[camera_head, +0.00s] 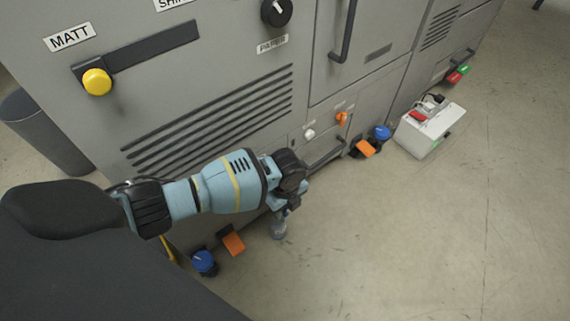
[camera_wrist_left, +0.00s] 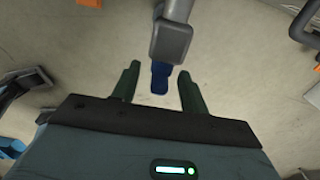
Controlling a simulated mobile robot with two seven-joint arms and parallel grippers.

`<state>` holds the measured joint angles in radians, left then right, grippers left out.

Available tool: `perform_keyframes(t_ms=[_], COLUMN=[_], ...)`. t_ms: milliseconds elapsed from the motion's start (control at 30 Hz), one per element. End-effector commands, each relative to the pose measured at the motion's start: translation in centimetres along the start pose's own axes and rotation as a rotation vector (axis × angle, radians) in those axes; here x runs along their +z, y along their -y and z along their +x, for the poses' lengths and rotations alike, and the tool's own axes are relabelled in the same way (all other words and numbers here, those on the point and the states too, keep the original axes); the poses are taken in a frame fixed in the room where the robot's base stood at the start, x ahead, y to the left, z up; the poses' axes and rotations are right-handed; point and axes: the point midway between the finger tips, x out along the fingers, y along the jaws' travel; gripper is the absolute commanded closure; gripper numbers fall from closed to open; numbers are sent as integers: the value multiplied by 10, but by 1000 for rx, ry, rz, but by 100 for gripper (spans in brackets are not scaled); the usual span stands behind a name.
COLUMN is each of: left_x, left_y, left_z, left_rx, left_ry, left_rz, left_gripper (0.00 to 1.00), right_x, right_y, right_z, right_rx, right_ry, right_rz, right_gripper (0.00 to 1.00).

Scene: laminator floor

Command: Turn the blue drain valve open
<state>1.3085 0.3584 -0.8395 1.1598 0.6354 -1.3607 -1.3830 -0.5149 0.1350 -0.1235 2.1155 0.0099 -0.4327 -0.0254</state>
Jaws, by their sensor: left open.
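In the left wrist view, the blue drain valve handle (camera_wrist_left: 160,77) hangs at the end of a grey fitting (camera_wrist_left: 172,38). My left gripper (camera_wrist_left: 160,72) is open, with one dark green finger on each side of the blue handle in the picture. I cannot tell whether the handle is fully between the fingers in depth, and no contact shows. In the head view, my left gripper (camera_head: 287,203) is low in front of the grey machine (camera_head: 205,75), and my arm and wrist hide the valve there. My right gripper is not in view.
The machine's foot has blue wheels (camera_head: 204,262) with orange pedals (camera_head: 233,242). An orange lever (camera_head: 342,118) and a white knob (camera_head: 309,134) sit low on its front. A white box (camera_head: 430,132) stands to the right. The concrete floor (camera_head: 400,240) in front is clear.

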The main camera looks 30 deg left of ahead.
Motion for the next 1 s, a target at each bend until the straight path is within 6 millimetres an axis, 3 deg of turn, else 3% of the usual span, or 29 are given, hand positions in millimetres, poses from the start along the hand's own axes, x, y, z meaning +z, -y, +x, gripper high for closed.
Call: perform_keyframes(t_ms=[400,1000], left_x=[1,0], left_y=[1,0], left_z=[-65,-68], left_rx=[-4,0], left_ry=[1,1], left_rz=[-1,-1], left_gripper=[56,56], right_x=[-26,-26], right_y=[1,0], right_z=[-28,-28], right_rx=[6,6], right_ry=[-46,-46], right_rz=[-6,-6], right_gripper=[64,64])
